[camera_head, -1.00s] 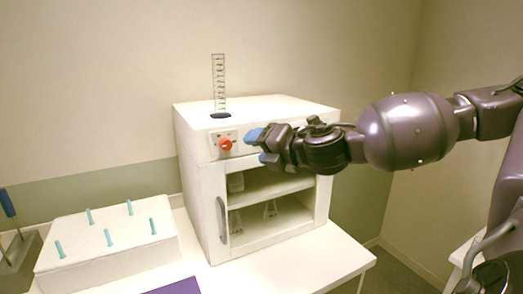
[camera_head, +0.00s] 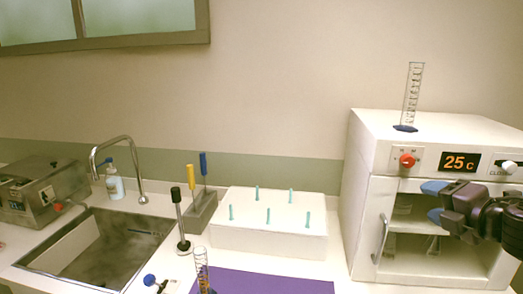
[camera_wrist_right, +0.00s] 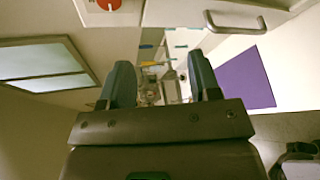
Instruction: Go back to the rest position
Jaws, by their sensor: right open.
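My right gripper (camera_head: 436,202) is at the right edge of the head view, in front of the white oven-like cabinet (camera_head: 360,235). Its two blue fingertips point left and stand apart with nothing between them. In the right wrist view the gripper (camera_wrist_right: 160,82) also shows open and empty, with the cabinet's red knob (camera_wrist_right: 108,3) and door handle (camera_wrist_right: 236,21) close by at the top. My left gripper is not in view.
A graduated cylinder (camera_head: 412,95) stands on the cabinet. A white box with teal pegs (camera_head: 250,240), a purple mat (camera_head: 262,284), a tool holder (camera_head: 200,212) and a sink (camera_head: 95,250) lie to the left.

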